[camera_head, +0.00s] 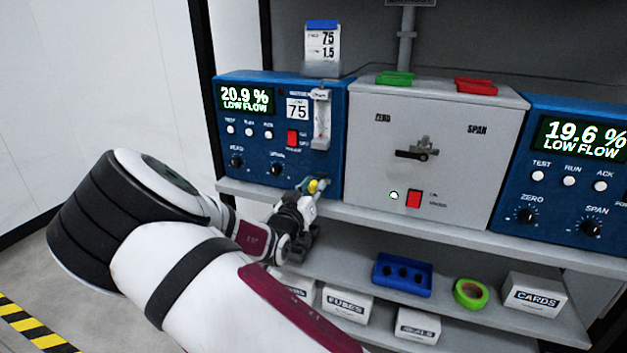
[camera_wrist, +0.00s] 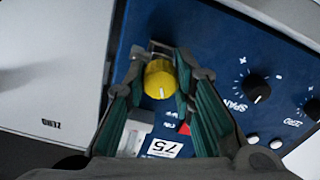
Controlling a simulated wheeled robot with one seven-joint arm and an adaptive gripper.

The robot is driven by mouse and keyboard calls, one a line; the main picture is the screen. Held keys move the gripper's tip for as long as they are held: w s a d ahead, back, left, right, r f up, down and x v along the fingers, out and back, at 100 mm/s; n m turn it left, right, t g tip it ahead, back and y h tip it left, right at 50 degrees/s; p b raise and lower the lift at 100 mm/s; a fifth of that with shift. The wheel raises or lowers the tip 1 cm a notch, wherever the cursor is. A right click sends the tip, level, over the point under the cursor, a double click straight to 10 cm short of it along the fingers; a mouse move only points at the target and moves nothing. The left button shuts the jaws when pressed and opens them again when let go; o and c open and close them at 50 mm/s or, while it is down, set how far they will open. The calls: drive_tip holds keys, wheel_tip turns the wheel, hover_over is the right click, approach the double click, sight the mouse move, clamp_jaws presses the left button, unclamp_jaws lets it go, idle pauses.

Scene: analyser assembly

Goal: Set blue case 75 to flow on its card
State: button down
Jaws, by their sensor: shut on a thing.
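Blue case 75 (camera_head: 265,165) stands at the left of the shelf, its display reading 20.9 % LOW FLOW. Its card (camera_head: 322,46) stands above it and shows 75 and 1.5. A clear flow tube (camera_head: 321,120) is on the right of the case front; its float is too small to read. The yellow knob (camera_head: 313,186) is below the tube; it also shows in the wrist view (camera_wrist: 159,80). My gripper (camera_head: 300,203) reaches the knob from below left. Its green-padded fingers (camera_wrist: 160,86) are shut on the knob, one on each side.
A grey ZERO/SPAN box (camera_head: 430,180) stands right of the case, with a green tray (camera_head: 395,78) and a red tray (camera_head: 476,86) on top. Another blue case (camera_head: 570,190) is further right, reading 19.6 % LOW FLOW. The lower shelf holds boxes, a blue holder (camera_head: 402,282) and green tape (camera_head: 470,293).

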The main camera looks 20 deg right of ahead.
drive_tip(key=n+p, duration=0.2)
drive_tip(key=n, duration=0.1)
drive_tip(key=shift+n, duration=0.4)
drive_tip(key=n+p, duration=0.1)
drive_tip(key=n, duration=0.3)
drive_tip(key=shift+n+p, duration=0.3)
drive_tip(key=shift+p, duration=0.05)
drive_tip(key=n, duration=0.4)
drive_tip(key=shift+f+p, duration=0.1)
drive_tip(key=shift+p, duration=0.2)
drive_tip(key=n, duration=0.8)
drive_tip(key=shift+n, duration=0.3)
drive_tip(key=n+b, duration=0.1)
drive_tip(key=n, duration=0.3)
drive_tip(key=shift+f+n+b, duration=0.1)
drive_tip(key=shift+n+b, duration=0.2)
drive_tip(key=shift+b, duration=0.05)
drive_tip(key=n+b, duration=0.2)
drive_tip(key=n, duration=0.2)
drive_tip(key=shift+n+b, duration=0.65)
drive_tip(key=shift+n, duration=1.25)
drive_tip(key=shift+s, duration=0.1)
